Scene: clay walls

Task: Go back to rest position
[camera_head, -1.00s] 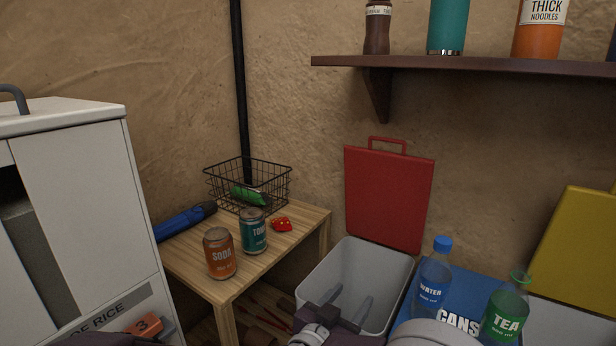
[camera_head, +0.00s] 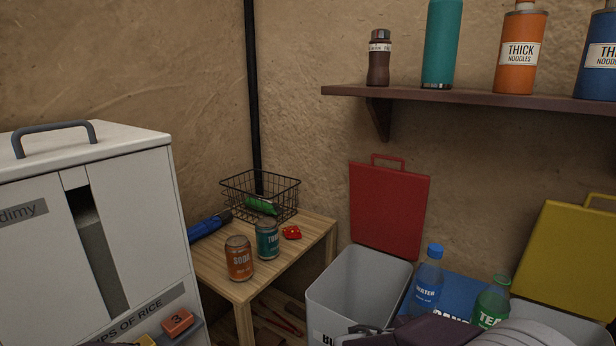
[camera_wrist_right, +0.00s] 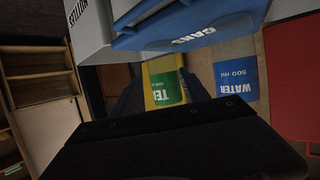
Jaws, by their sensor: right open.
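My right gripper (camera_head: 362,329) shows in the head view at the bottom edge, in front of the grey bin with the raised red lid. It is open and I see nothing held in it. Its arm, purple and grey, comes in from the lower right.
An open bin (camera_head: 350,287) stands near a water bottle (camera_head: 428,281) and a tea bottle (camera_head: 491,303). Left are a wooden table (camera_head: 286,273) with a soda can (camera_head: 239,259), another can (camera_head: 267,239) and a wire basket (camera_head: 243,202), and a white cabinet (camera_head: 135,225). A shelf (camera_head: 470,97) hangs above.

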